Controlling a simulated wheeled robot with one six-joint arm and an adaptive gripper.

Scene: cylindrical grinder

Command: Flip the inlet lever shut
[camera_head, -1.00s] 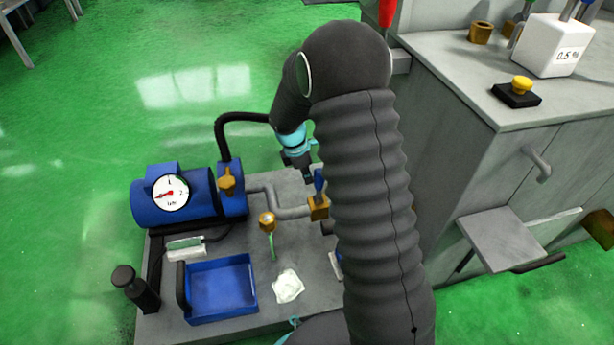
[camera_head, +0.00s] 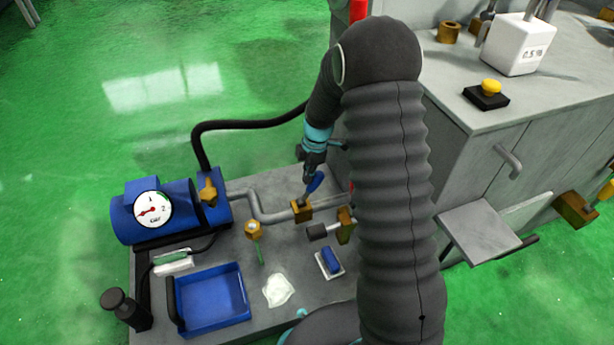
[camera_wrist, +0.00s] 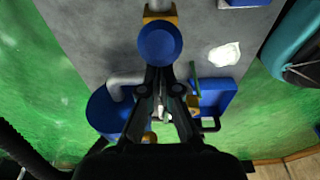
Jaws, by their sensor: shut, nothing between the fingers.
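The lever with a blue handle (camera_head: 315,183) rises from a brass valve (camera_head: 302,210) on the grey pipe. Its handle leans up and to the right in the head view. In the wrist view the rounded blue handle end (camera_wrist: 160,42) lies just beyond my fingertips, with brass (camera_wrist: 160,14) behind it. My gripper (camera_head: 309,174) is shut and empty, close against the upper left of the handle. It also shows in the wrist view (camera_wrist: 161,80). I cannot tell whether the fingers touch the handle.
A blue pump (camera_head: 160,212) with a gauge (camera_head: 152,209) stands left. A brass tap (camera_head: 253,230), blue tray (camera_head: 212,299), white cloth (camera_head: 278,290) and blue switch (camera_head: 330,261) are nearby. A grey cabinet (camera_head: 470,180) stands right, beyond my arm.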

